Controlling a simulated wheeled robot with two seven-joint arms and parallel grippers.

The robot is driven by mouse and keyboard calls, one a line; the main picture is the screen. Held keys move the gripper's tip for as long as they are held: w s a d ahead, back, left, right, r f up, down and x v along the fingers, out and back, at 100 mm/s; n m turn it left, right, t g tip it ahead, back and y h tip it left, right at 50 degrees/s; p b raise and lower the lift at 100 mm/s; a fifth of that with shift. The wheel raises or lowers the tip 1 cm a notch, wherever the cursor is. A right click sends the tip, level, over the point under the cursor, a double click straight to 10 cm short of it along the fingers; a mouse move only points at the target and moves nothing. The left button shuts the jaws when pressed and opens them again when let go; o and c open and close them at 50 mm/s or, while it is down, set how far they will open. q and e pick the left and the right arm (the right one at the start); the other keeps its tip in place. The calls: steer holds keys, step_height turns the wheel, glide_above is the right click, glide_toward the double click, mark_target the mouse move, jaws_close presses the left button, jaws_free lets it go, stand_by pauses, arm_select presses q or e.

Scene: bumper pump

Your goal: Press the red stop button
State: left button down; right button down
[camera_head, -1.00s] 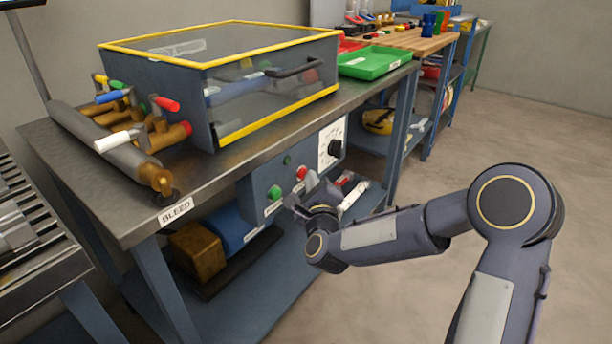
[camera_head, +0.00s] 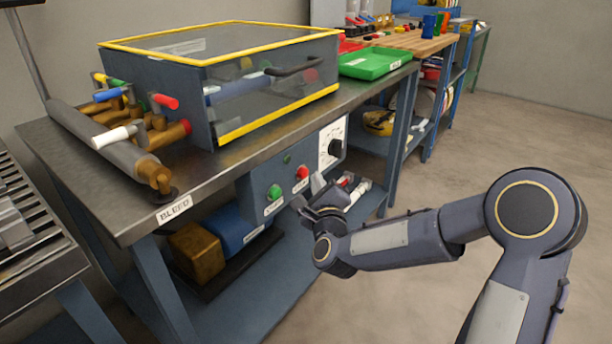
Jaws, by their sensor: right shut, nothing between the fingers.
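The red stop button (camera_head: 302,173) sits on the grey control panel (camera_head: 256,185) under the bench's front edge. It is in plain sight, to the right of the green button (camera_head: 274,192). My right gripper (camera_head: 308,193) is shut and empty, just below and in front of the panel. Its fingers point up and left, and one finger end shows close to the lower right of the red button in the picture. I see no contact with the button. My left gripper is not in view.
A black dial (camera_head: 335,147) on a white plate is right of the buttons. Above stands a clear box with yellow edges (camera_head: 262,119). Pipes and valves with coloured handles (camera_head: 128,118) are at the left. A green tray (camera_head: 372,63) stands behind. The floor at right is clear.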

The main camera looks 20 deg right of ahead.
steer(key=shift+d, duration=0.1)
steer(key=s+d+b, duration=0.1)
steer(key=s, duration=0.1)
steer(key=s+d, duration=0.2)
steer(key=shift+b, duration=0.4)
stand_by(0.4)
